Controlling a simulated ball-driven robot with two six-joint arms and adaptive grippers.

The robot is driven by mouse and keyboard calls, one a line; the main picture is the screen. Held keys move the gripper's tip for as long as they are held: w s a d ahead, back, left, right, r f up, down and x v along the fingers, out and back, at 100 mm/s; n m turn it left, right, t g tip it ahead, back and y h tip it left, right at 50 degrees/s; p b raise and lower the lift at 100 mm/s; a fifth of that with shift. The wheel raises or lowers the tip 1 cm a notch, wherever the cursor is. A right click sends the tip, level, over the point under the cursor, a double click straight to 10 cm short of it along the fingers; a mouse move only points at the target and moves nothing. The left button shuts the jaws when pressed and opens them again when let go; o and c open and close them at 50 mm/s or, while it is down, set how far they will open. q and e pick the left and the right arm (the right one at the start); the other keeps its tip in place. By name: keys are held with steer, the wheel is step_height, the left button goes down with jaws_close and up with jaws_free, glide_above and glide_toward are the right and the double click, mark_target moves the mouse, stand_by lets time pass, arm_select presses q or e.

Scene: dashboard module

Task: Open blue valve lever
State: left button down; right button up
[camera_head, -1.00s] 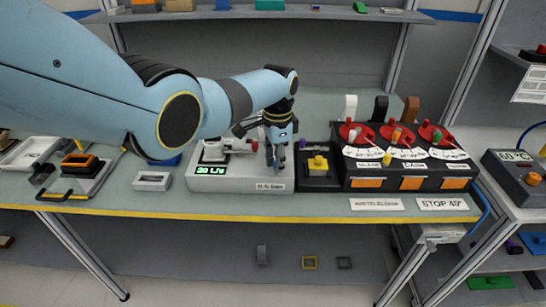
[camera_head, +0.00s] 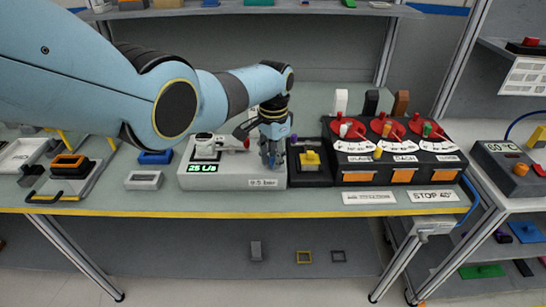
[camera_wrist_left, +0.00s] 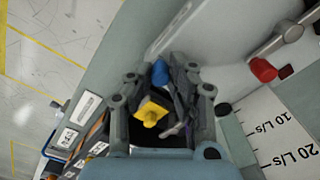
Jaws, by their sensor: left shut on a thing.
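The pale grey valve module (camera_head: 225,182) stands on the workbench, with a lit green flow readout and a small pressure label on its front. My left gripper (camera_head: 271,160) reaches down over the module's right part and hides most of what is between its fingers in the head view. In the left wrist view, the blue valve lever's tip (camera_wrist_left: 160,72) shows between the fingers of my left gripper (camera_wrist_left: 170,82), which is shut on it. A red-tipped lever (camera_wrist_left: 263,70) is apart from the gripper, beside a printed L/s scale. My right gripper is in neither view.
A black box with a yellow knob (camera_head: 310,159) is close to the right of the gripper. A black panel with red dials (camera_head: 384,128) stands farther right. A grey block (camera_head: 145,180) and orange-topped device (camera_head: 70,163) are left. Bench front is mostly clear.

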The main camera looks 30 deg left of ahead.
arm_select(q)
steer(key=c, duration=1.2)
jaws_free()
steer(key=shift+w, duration=0.15)
steer(key=shift+r, duration=0.2)
step_height(320, 180, up, 12)
steer(key=shift+f, duration=0.15)
